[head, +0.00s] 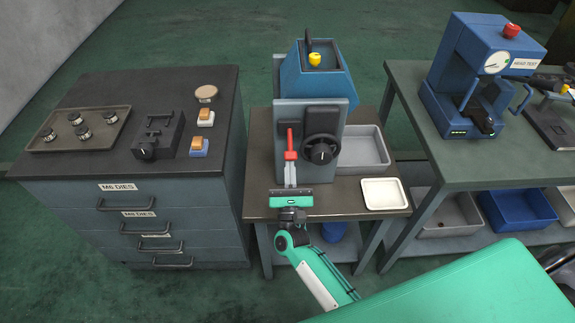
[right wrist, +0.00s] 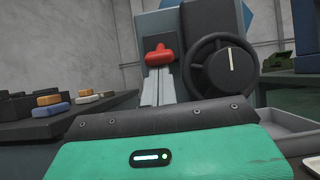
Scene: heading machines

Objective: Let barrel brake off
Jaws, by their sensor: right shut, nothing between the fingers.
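A red-handled lever (head: 290,147), which I take for the brake, stands on the grey front plate of the blue-topped machine (head: 318,78). A black handwheel (head: 320,150) sits right of it. In the right wrist view the red handle (right wrist: 160,55) and the handwheel (right wrist: 220,68) face me. My right gripper (head: 290,172) is shut and empty. Its fingers (right wrist: 158,85) point at the lever and overlap its lower end in both views. I cannot tell whether they touch it. My left gripper is out of view.
A grey bin (head: 362,150) and a white tray (head: 384,194) share the machine's bench. A drawer cabinet (head: 130,215) with dies stands left. A green bench (head: 410,95) with a blue press (head: 478,70) stands right.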

